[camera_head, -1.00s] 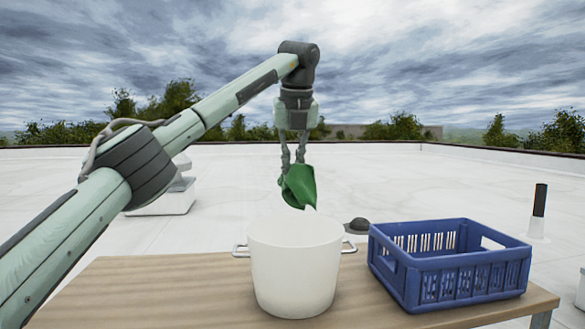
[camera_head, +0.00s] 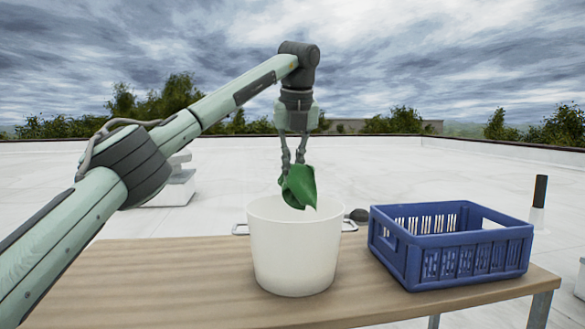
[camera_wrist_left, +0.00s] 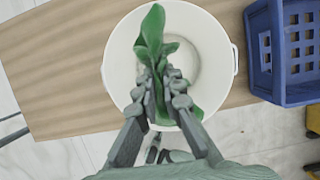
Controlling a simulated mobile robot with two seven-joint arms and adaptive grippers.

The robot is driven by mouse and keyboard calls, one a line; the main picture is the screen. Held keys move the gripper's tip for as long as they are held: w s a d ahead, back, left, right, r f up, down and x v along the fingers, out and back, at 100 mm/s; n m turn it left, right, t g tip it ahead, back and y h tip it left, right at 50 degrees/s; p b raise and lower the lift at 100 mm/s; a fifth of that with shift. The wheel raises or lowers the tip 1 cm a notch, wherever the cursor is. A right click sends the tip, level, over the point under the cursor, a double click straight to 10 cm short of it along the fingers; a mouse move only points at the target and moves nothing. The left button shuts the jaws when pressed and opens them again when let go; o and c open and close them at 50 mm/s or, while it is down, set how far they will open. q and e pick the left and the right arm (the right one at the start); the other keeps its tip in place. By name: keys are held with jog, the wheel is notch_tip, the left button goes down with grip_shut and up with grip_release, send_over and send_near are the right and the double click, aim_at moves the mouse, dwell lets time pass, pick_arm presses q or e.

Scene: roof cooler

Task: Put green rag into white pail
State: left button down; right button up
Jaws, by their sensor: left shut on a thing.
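The white pail (camera_head: 294,255) stands upright on the wooden table, with a handle at each side. My left gripper (camera_head: 294,172) points down above the pail and is shut on the green rag (camera_head: 300,188). The rag hangs crumpled from the fingertips, its lower end at about the height of the rim in the head view. In the left wrist view the fingers (camera_wrist_left: 163,88) pinch the rag (camera_wrist_left: 152,35) over the open mouth of the pail (camera_wrist_left: 118,58). The bare inside of the pail shows beside the rag.
A blue crate (camera_head: 455,262) stands on the table just right of the pail. The wooden table (camera_head: 180,275) is clear to the left of the pail. A dark rounded thing (camera_head: 358,215) shows behind the pail. The pale roof lies beyond.

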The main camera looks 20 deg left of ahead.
pick_arm(q)
jog(key=shift+f+b, duration=1.05)
jog(key=shift+f, duration=0.65)
jog(key=shift+f, duration=0.1)
jog(key=shift+w+d+f+b, duration=0.1)
jog(key=shift+w+f+b, duration=0.2)
jog(key=shift+f, duration=0.65)
jog(key=shift+w+d+f+b, duration=0.15)
jog(key=shift+f+b, duration=0.1)
jog(key=shift+f, duration=0.7)
jog(key=shift+a, duration=0.1)
jog(key=c, duration=1.6)
grip_release()
jog(key=o, duration=0.6)
